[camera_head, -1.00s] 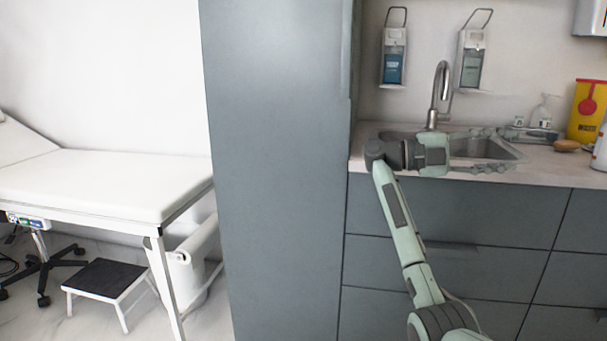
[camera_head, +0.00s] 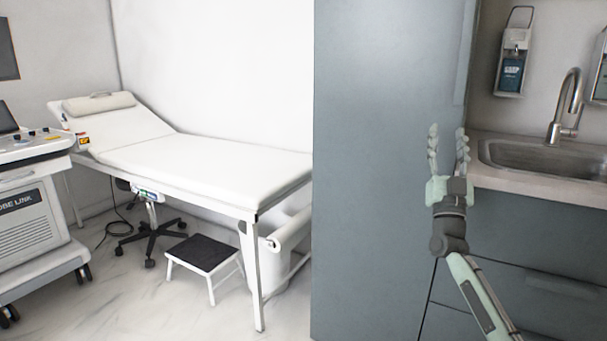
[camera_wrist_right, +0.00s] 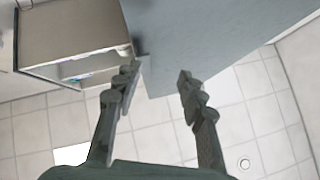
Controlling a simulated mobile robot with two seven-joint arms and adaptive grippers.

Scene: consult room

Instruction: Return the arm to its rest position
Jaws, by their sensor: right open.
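My right gripper (camera_head: 448,142) points upward in the head view, in front of the tall grey cabinet (camera_head: 385,180) and left of the sink. Its fingers are spread and nothing is between them. In the right wrist view, the two fingers (camera_wrist_right: 158,82) are also apart and empty, with the tall grey-blue surface and the tiled ceiling or floor beyond. My right arm comes up from the bottom right of the head view. My left gripper is not in view.
The counter with the sink (camera_head: 545,160) and tap (camera_head: 567,105) lies right of the gripper. A soap dispenser (camera_head: 513,70) hangs above. An exam couch (camera_head: 200,165), step stool (camera_head: 205,253) and wheeled machine (camera_head: 35,225) stand left, with open floor before them.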

